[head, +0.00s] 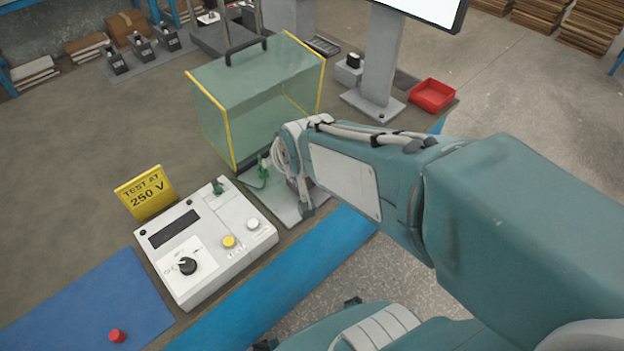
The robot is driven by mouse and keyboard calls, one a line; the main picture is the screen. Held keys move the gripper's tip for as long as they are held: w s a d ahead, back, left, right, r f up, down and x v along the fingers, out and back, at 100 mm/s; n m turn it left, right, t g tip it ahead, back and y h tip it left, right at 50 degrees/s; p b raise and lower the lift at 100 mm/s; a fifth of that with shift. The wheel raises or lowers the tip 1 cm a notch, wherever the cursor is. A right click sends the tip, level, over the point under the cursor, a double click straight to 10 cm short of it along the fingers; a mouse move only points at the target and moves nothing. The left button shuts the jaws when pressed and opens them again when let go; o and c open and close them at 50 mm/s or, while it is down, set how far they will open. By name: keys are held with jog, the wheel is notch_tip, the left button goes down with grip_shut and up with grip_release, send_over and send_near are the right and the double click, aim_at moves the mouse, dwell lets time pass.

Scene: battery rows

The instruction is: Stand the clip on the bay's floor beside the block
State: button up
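The bay is a clear, greenish box (225,92) with yellow edges and a dark handle on top, on the bench. A small green piece with a green lead (262,172), which looks like the clip, shows at the bay's near right side, beside my wrist. My gripper (268,160) is at the bay's open near side, mostly hidden by my wrist and arm. Its fingers are not clear, so I cannot tell whether it holds the green piece. I cannot make out the block; my arm covers part of the bay.
A white tester (205,245) with a dial and buttons stands left of the bay, with a yellow "TEST AT 250 V" sign (146,192) behind it. A red tray (433,95) and a monitor stand (376,60) are behind. A red cap (117,336) lies on the blue mat (85,305).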

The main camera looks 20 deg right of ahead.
jog(key=s+r+g, duration=0.2)
jog(key=s+r, duration=0.3)
jog(key=s, duration=0.8)
jog(key=shift+s+d, duration=0.25)
jog(key=shift+d, duration=0.2)
jog(key=shift+a+r, duration=0.1)
jog(key=shift+a, duration=0.05)
